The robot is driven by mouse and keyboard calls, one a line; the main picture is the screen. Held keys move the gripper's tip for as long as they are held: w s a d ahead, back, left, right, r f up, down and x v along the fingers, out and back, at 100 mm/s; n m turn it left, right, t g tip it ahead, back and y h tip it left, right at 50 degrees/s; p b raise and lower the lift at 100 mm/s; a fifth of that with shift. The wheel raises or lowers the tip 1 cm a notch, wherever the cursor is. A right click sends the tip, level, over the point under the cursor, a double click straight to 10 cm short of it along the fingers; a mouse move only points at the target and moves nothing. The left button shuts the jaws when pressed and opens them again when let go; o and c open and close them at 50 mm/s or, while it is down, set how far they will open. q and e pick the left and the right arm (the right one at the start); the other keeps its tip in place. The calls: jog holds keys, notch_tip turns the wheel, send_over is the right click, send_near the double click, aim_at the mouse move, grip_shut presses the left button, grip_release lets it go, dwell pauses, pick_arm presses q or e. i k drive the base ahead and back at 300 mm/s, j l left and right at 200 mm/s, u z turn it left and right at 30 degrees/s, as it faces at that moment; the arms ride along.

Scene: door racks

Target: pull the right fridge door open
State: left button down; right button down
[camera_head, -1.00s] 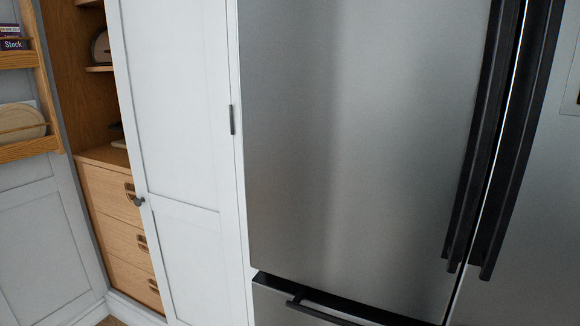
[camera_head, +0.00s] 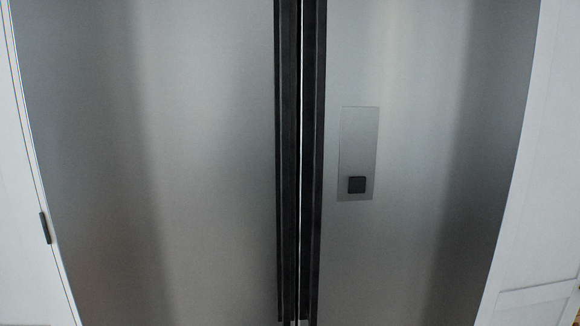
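The right fridge door (camera_head: 420,230) is a tall brushed-steel panel in the right half of the head view. Its long black vertical handle (camera_head: 314,160) runs along its left edge. A small panel with a dark square (camera_head: 357,185) is set in its front. The left fridge door (camera_head: 190,170) fills the left half, with its own black handle (camera_head: 287,160) beside the right one. Both doors look shut, with only a thin bright gap between the handles. Neither of my grippers is in view.
Nothing visible stands in front of the doors.

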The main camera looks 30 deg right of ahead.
aim_at(425, 100)
jog(key=z, duration=1.6)
